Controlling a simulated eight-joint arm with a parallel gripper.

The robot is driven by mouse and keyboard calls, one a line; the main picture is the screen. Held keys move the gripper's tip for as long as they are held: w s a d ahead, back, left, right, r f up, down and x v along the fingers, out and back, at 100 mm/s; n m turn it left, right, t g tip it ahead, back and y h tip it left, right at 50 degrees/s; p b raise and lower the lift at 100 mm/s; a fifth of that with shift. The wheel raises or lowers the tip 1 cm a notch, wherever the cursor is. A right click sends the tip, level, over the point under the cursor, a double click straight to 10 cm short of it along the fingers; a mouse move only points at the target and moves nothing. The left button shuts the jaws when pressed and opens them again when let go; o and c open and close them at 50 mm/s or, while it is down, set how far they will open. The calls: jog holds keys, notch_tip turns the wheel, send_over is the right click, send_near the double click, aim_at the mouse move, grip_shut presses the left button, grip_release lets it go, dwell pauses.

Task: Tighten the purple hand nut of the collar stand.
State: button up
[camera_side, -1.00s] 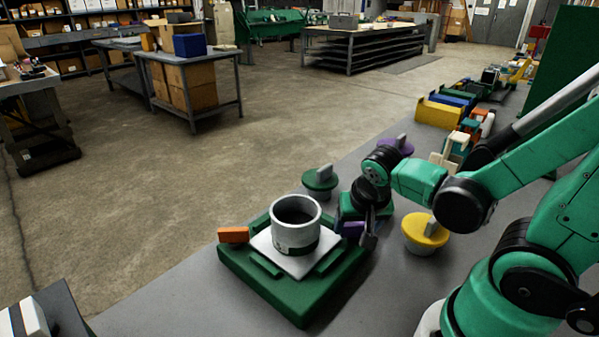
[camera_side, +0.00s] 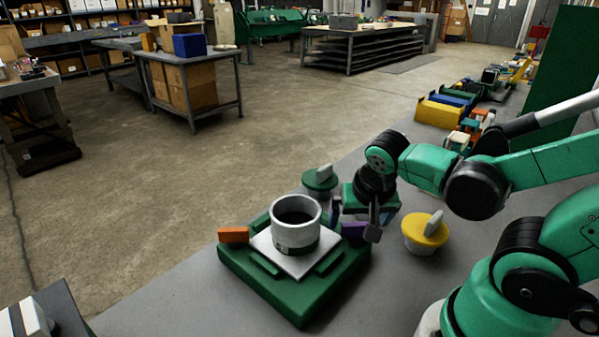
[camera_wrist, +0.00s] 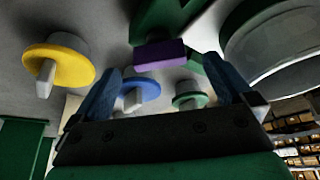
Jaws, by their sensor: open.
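The collar stand (camera_side: 290,295) is a green block with a pale plate and a grey collar (camera_side: 296,228) standing upright on it. Its purple hand nut (camera_side: 353,230) sticks out at the stand's right side, partly behind a finger. In the wrist view the purple nut (camera_wrist: 160,53) lies just ahead of the gap between my two blue fingers. My gripper (camera_side: 358,218) is open and close beside the nut. Its fingers (camera_wrist: 163,78) are apart with no grip on the nut. Whether a finger touches it I cannot tell.
An orange block (camera_side: 233,235) sits at the stand's left corner. A yellow knob (camera_side: 426,229) stands right of my gripper, and a green knob (camera_side: 320,180) behind the stand. A blue knob (camera_wrist: 137,93) shows between my fingers. Coloured bins (camera_side: 440,113) stand farther back.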

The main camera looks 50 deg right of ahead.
aim_at(357, 225)
jog(key=shift+v, duration=1.6)
jog(key=shift+a+r+n, duration=0.1)
jog(key=shift+r+n, duration=0.2)
jog(key=w+a+r+n+t+y, duration=0.2)
jog(key=w+a+n+t+y, duration=0.1)
jog(key=n, duration=0.5)
jog(key=shift+w+a+r+n+t, duration=0.3)
jog(key=shift+w+a+t, duration=0.35)
jog(key=shift+w, duration=0.25)
